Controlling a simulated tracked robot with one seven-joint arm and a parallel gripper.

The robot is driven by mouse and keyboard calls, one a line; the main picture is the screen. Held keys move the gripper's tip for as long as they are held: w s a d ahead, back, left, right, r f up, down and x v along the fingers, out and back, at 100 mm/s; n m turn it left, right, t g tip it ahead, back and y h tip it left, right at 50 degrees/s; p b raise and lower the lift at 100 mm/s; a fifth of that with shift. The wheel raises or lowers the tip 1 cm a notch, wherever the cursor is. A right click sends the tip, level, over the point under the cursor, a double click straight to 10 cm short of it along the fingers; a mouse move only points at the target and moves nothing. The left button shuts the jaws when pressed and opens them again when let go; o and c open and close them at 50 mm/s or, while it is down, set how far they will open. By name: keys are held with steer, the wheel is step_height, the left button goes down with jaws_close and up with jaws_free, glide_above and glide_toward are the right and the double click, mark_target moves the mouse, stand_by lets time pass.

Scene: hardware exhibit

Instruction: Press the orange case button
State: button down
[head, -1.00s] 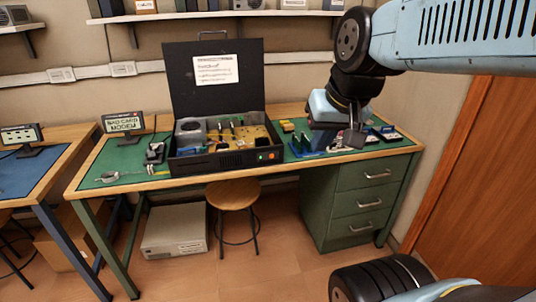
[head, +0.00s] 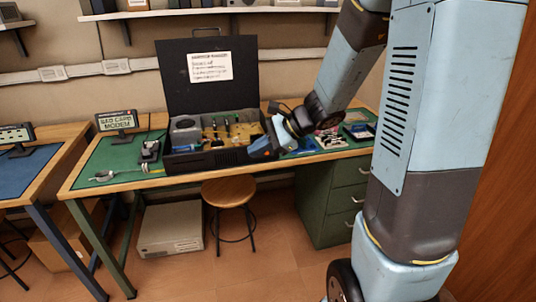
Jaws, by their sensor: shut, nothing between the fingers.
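An open black case (head: 205,162) stands on the green-topped bench, its lid raised at the back with a white label inside the lid. Small coloured buttons sit at the right end of its front panel. They are now hidden, or nearly so, behind my gripper, so I cannot make out the orange button clearly. My gripper (head: 258,151) is shut and empty. It is at the right front corner of the case, pointing left and down toward the panel. I cannot tell whether it touches the button.
A sign reading "BAD CAPS MODEM" (head: 117,121) and a small dark device (head: 149,151) stand left of the case. Several small parts lie on the bench to the right. A wooden stool (head: 229,193) and a pale box (head: 170,230) are below. My arm blocks the right side.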

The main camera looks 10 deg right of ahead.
mark_target(267, 153)
steer(key=w+d+f+m+t+h, duration=0.1)
steer(key=w+d+f+m+t, duration=0.1)
steer(key=w+d+f+m, duration=0.1)
steer(key=w+d+f+m+t+h, duration=0.1)
steer(key=w+d+f+m+t, duration=0.1)
steer(key=w+f+m, duration=0.3)
steer(key=w+d+f+m+t, duration=0.2)
steer(key=w+d+f+m, duration=0.2)
steer(key=f+m, duration=0.3)
step_height(267, 153, down, 4)
steer(key=shift+d+m+h, duration=0.3)
steer(key=shift+d+h, duration=0.1)
steer(key=shift+d, duration=0.1)
steer(key=shift+w, duration=0.1)
steer(key=shift+w, duration=4.35)
steer(key=shift+w+r, duration=0.1)
steer(key=shift+w, duration=0.25)
